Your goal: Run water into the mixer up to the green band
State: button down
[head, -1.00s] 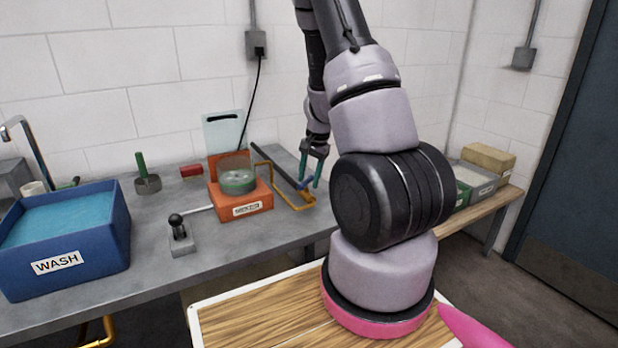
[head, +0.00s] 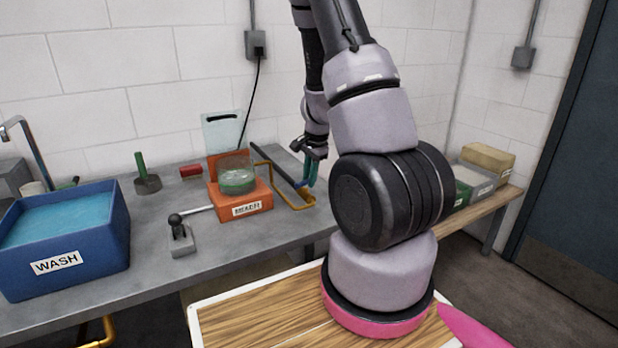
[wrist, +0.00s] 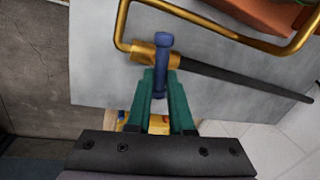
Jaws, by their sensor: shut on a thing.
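The mixer is an orange box (head: 241,203) with a clear round bowl (head: 236,164) on top, standing on the grey bench in the head view. A green band (head: 238,183) shows low on the bowl; I cannot make out a water level. A brass pipe (head: 277,186) runs from beside the bowl to a valve body (wrist: 147,53) with a blue handle (wrist: 163,41). My gripper (wrist: 158,78) has its teal fingers shut on the lower end of the blue handle. In the head view my gripper (head: 309,178) is at the bench's right end, right of the mixer.
A lever on a grey base (head: 181,238) stands left of the mixer. A blue WASH tub (head: 100,250) is at the left. Bins (head: 478,180) stand on a wooden shelf at the right. Bare bench lies in front of the mixer.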

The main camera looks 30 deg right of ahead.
jog(key=shift+s+m, duration=0.15)
jog(key=shift+m, duration=1.05)
jog(key=shift+h, duration=0.3)
jog(key=c, duration=0.8)
grip_release()
jog(key=shift+r, duration=0.15)
jog(key=r, duration=0.3)
jog(key=s+r, duration=0.1)
jog(key=r, duration=0.3)
jog(key=s+r, duration=0.1)
jog(key=r, duration=0.2)
jog(key=shift+r, duration=0.2)
